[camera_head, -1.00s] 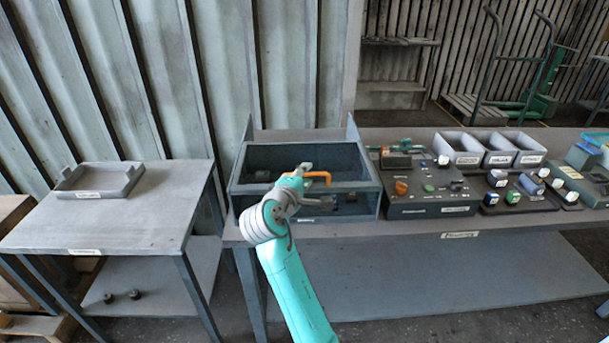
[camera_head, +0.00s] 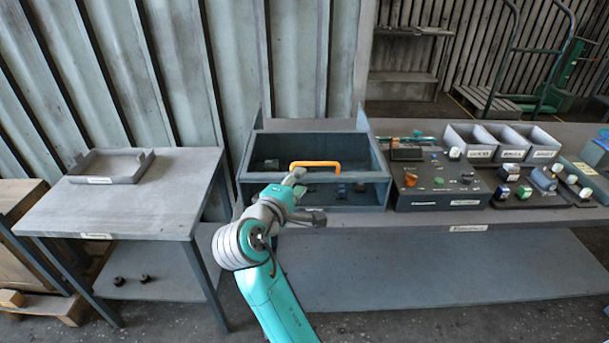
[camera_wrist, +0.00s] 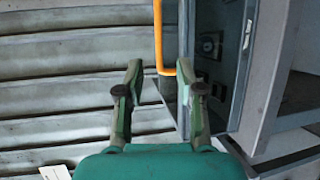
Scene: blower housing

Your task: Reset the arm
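My gripper (camera_wrist: 161,78) is open in the wrist view, with its two fingers apart and nothing held between them. An orange handle (camera_wrist: 158,40) shows beyond the fingertips. In the head view, the orange handle (camera_head: 315,164) stands at the top front of a grey open-topped housing (camera_head: 376,188) on the bench. My teal arm reaches up from below, its end in front of and below the handle. The fingers are too small there to judge exactly.
A side table (camera_head: 140,205) at left carries a shallow grey tray (camera_head: 122,177). On the bench (camera_head: 420,227), a dark control box (camera_head: 440,203), a board of small coloured parts and several grey bins (camera_head: 530,156) stand right of the housing. A corrugated wall stands behind.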

